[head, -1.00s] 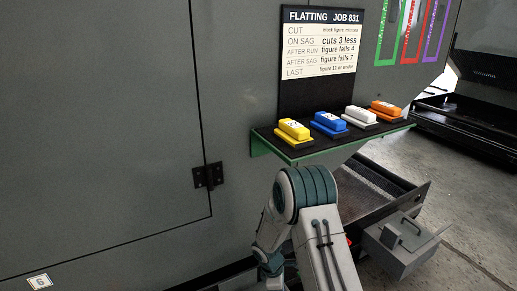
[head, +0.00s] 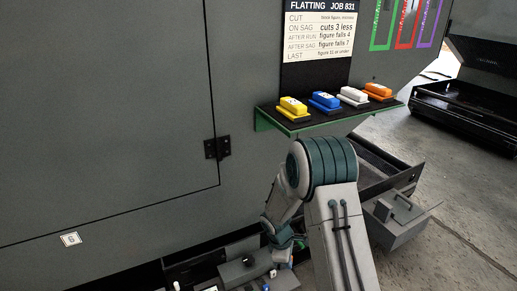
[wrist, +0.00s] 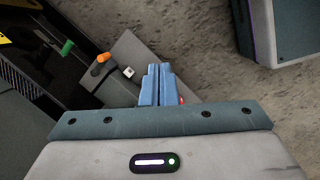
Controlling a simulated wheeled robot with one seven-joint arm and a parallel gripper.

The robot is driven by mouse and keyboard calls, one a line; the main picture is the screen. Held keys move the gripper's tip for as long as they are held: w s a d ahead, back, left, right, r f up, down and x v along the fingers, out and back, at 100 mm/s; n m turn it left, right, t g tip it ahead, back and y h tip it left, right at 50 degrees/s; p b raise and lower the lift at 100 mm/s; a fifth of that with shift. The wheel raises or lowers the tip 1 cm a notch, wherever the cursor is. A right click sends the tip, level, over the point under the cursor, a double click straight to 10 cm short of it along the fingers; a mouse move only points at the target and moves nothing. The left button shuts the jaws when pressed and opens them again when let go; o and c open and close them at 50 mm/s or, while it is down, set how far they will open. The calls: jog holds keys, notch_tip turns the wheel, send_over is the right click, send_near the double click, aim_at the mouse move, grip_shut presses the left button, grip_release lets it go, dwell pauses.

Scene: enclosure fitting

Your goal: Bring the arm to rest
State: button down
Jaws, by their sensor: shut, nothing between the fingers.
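My gripper (wrist: 156,84) shows in the wrist view as two blue fingers pressed together with nothing between them. It points down over a grey surface and the floor. In the head view my arm is folded in front of the large grey enclosure, with its lower end near the bottom of the picture. The fingers cannot be made out there.
A green-edged shelf (head: 290,130) carries yellow (head: 292,106), blue (head: 324,101), white (head: 353,96) and orange (head: 377,91) blocks under a job sign (head: 319,30). An open drawer (head: 390,165) and a grey box (head: 395,222) stand right of my arm. Floor (head: 465,190) is clear farther right.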

jog(key=s+d+r+m+p, duration=0.1)
jog(key=s+r+m+p, duration=0.15)
jog(key=r, duration=0.65)
jog(key=s+d+r+m+t+p, duration=0.15)
jog(key=r+p, duration=0.25)
jog(key=r, duration=0.6)
jog(key=s+d+r+m+g+p, duration=0.1)
jog(key=s+d+r+m+p, duration=0.15)
jog(key=r, duration=0.65)
jog(key=s+r+m+t+y+p, duration=0.1)
jog(key=s+r+m+p, duration=0.3)
jog(key=s+r, duration=0.4)
jog(key=s+r+m+t+y+p, duration=0.1)
jog(key=s+r+m+p, duration=0.3)
jog(key=r, duration=0.8)
jog(key=s+p, duration=0.2)
jog(key=s, duration=0.2)
jog(key=shift+d+r+m+y, duration=0.2)
jog(key=shift+r+m+y, duration=0.1)
jog(key=shift+m+y, duration=0.1)
